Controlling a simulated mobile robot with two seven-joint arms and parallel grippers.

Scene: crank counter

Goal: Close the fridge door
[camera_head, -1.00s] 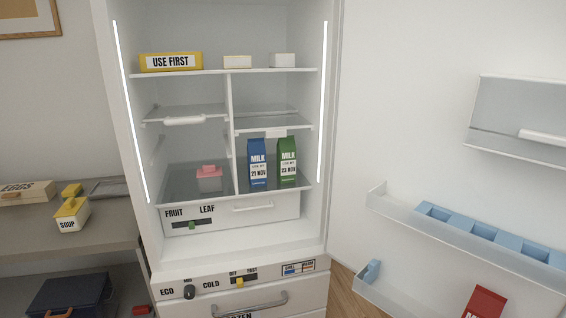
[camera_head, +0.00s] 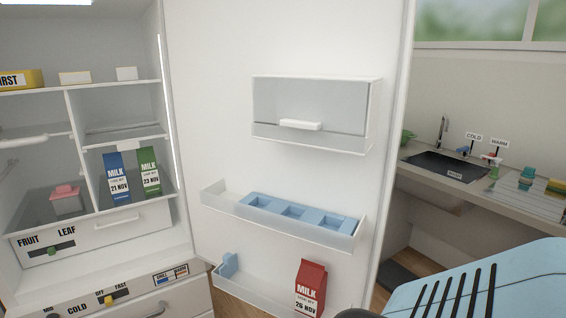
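The fridge (camera_head: 115,262) stands open at the left, its lit shelves showing. Its white door (camera_head: 320,40) is swung wide open on the right side of the fridge, with its inner face towards me. The door carries a clear-fronted covered compartment (camera_head: 310,105), a middle bin (camera_head: 225,203) with a blue divided insert (camera_head: 292,210), and a lower bin (camera_head: 245,292) with a red milk carton (camera_head: 310,287). The door's right edge (camera_head: 396,150) is in view; its outer face is hidden. Neither gripper's fingers show.
Blue (camera_head: 117,180) and green (camera_head: 149,173) milk cartons stand inside the fridge. Right of the door is a counter with a dark sink (camera_head: 450,168), a tap (camera_head: 441,130) and several small items. A light blue slotted part fills the lower right corner.

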